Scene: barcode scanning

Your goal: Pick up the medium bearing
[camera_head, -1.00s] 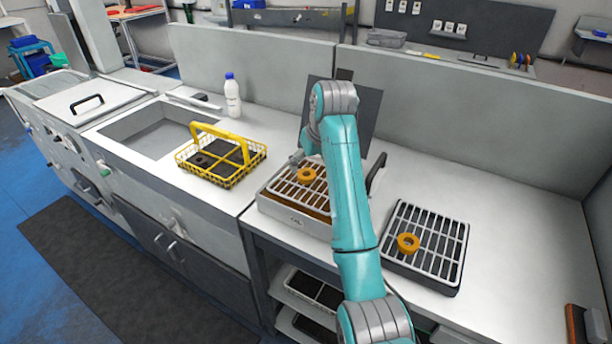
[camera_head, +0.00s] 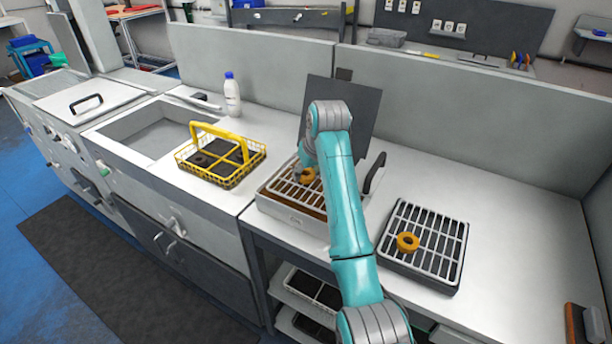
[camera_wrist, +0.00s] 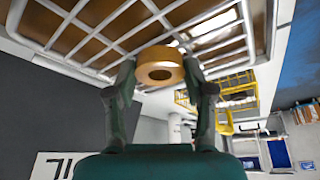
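An orange ring-shaped bearing (camera_head: 307,176) lies on the grate of the left tray (camera_head: 283,214). My gripper is down at this bearing, mostly hidden behind my arm in the head view. In the wrist view my gripper (camera_wrist: 160,72) has one finger on each side of the orange bearing (camera_wrist: 160,57), very close to its sides. I cannot tell whether the fingers press on it. Another orange bearing (camera_head: 407,242) lies on the right grate (camera_head: 440,250). A dark ring (camera_head: 202,160) sits in the yellow basket (camera_head: 228,181). The frames do not label any bearing as medium.
A white bottle (camera_head: 232,96) stands behind the basket. The sink (camera_head: 150,132) is at the left.

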